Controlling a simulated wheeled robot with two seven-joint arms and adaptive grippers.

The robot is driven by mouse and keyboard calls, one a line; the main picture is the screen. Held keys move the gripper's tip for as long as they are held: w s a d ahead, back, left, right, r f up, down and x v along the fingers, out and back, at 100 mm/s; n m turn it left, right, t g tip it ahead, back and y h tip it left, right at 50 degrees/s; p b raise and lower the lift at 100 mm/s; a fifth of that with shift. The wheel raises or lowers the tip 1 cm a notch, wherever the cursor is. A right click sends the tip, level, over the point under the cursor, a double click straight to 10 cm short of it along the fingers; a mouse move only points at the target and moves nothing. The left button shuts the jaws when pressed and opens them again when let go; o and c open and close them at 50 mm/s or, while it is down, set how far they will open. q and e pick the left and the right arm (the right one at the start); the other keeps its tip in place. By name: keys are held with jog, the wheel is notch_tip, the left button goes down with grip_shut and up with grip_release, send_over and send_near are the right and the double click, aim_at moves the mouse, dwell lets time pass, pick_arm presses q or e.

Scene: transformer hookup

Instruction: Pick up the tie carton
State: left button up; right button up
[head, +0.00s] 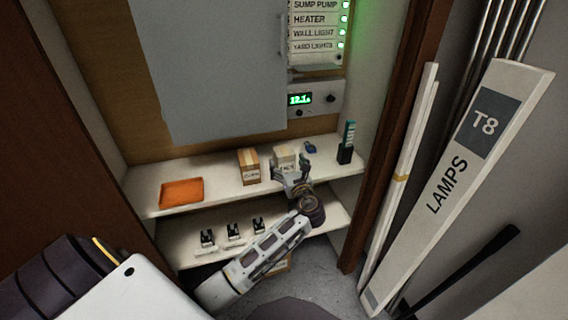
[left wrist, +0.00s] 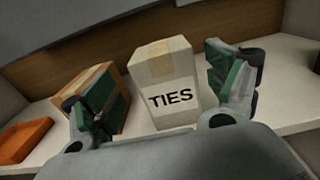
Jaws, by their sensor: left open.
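The tie carton (left wrist: 165,88) is a pale box with a tan tape strip and the word TIES on its front. It stands upright on the upper shelf, and it also shows in the head view (head: 284,156), partly behind my gripper. My left gripper (head: 293,177) is open in front of the carton. In the left wrist view its green-padded fingers (left wrist: 168,90) stand to the left and right of the carton, with the carton's front face between them. I see no clear grip on it. My right gripper is not in view.
A brown box (head: 249,167) stands just left of the carton, close to the left finger. An orange tray (head: 181,192) lies further left on the upper shelf (head: 222,186). A dark green-topped item (head: 346,146) stands at the right. Black-and-white devices (head: 233,231) sit on the lower shelf.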

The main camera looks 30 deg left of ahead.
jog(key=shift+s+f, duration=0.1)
pick_arm(q)
jog(key=shift+w+a, duration=0.3)
jog(key=shift+w, duration=0.05)
jog(key=shift+w+a, duration=0.25)
jog(key=shift+b+x, duration=0.6)
jog(key=shift+x, duration=0.95)
jog(key=shift+w+a, duration=0.1)
jog(key=shift+w, duration=0.15)
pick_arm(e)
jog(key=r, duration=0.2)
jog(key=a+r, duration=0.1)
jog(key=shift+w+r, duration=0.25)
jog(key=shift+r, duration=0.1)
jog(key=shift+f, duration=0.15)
pick_arm(q)
jog(key=c, duration=1.2)
